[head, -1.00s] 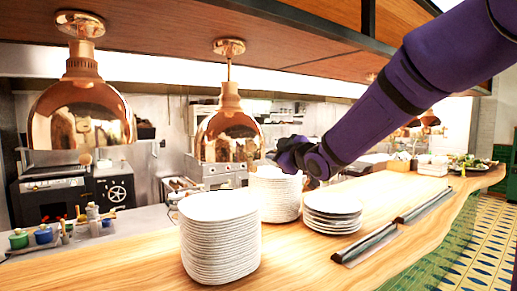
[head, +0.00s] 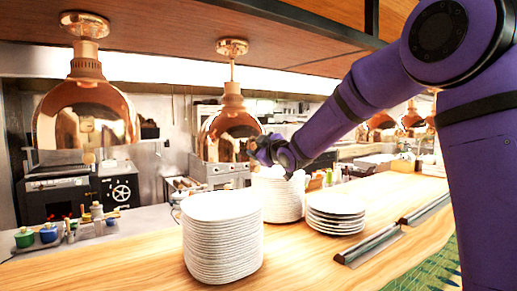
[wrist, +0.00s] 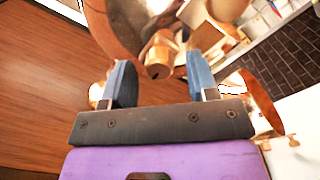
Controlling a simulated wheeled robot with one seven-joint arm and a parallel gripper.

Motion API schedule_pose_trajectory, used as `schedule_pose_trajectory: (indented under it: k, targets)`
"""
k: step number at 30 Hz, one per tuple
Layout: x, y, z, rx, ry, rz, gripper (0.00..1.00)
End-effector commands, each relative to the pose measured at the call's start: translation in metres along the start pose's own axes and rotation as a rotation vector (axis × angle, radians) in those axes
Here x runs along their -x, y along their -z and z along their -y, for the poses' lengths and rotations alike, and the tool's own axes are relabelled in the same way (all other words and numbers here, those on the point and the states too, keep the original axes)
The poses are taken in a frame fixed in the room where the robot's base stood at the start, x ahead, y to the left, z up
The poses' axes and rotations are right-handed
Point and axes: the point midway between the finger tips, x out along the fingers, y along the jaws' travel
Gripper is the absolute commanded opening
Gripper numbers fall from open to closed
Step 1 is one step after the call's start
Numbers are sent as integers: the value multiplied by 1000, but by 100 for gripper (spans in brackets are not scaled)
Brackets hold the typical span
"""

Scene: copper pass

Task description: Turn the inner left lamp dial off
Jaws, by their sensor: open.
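Two copper heat lamps hang on the left in the head view: an outer one (head: 86,118) and an inner one (head: 228,132). My gripper (head: 258,150) is at the right side of the inner lamp's shade. In the wrist view my gripper (wrist: 160,62) is open, with its two blue-grey fingers apart. A small copper knob (wrist: 160,50), apparently the lamp's dial, shows between the fingertips, in front of a large copper shade (wrist: 115,25). I cannot tell whether the fingers touch it. The dial's setting is unclear, and the dial cannot be made out in the head view.
A tall plate stack (head: 222,240) stands on the wooden counter (head: 120,268). Another stack (head: 280,195) stands below my gripper, with a lower stack (head: 335,215) to its right. More copper lamps (head: 381,122) hang behind my arm. A wooden shelf (head: 180,22) runs overhead.

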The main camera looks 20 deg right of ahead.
Motion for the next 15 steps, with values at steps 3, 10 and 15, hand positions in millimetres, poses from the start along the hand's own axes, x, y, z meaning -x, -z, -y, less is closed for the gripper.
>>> schedule_pose_trajectory:
  k: [3, 10, 15]
  targets:
    - [-2, 0, 0, 0, 0, 0, 54]
    - [-2, 0, 0, 0, 0, 0, 45]
    - [-2, 0, 0, 0, 0, 0, 6]
